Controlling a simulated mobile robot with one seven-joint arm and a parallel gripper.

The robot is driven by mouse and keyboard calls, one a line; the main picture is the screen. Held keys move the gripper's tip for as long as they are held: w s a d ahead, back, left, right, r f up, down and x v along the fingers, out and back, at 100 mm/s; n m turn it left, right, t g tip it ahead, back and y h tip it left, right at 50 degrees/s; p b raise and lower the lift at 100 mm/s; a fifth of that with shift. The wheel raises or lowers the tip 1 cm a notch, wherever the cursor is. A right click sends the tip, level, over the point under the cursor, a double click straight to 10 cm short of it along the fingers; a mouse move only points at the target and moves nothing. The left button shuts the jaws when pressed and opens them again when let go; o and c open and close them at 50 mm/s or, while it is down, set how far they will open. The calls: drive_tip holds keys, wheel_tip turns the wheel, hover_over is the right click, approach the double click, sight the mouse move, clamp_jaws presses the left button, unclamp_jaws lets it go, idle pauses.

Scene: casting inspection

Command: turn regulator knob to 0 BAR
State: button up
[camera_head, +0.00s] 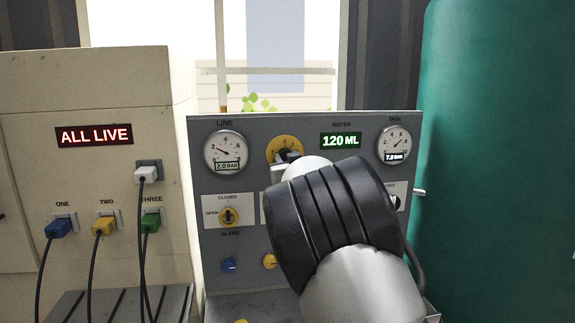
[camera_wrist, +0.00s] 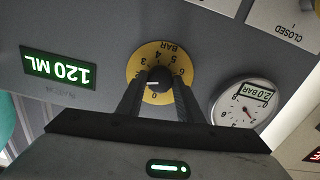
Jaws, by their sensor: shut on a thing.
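The regulator knob (camera_wrist: 158,73) is a small black knob with a white mark, at the centre of a yellow dial (camera_wrist: 136,62) numbered in BAR. The wrist view shows the panel upside down; there the white mark lies toward the picture's left, and the 0 is below the knob. My gripper (camera_wrist: 155,82) has one finger on each side of the knob and is shut on it. In the head view the yellow dial (camera_head: 285,142) shows above my wrist, which hides much of it. The LINE gauge (camera_head: 224,152) reads 2.0 BAR; it also shows in the wrist view (camera_wrist: 243,104).
A green display (camera_head: 341,140) reads 120 ML. A beige cabinet (camera_head: 90,185) with corded plugs stands left, and a large green tank (camera_head: 495,160) stands close on the right.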

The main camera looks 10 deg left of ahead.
drive_tip(key=shift+d+n+b, duration=0.1)
drive_tip(key=shift+n+b, duration=5.75)
drive_tip(key=shift+n, duration=1.35)
drive_tip(key=shift+r, duration=0.1)
drive_tip(key=o, duration=1.1)
drive_tip(key=shift+c, duration=0.2)
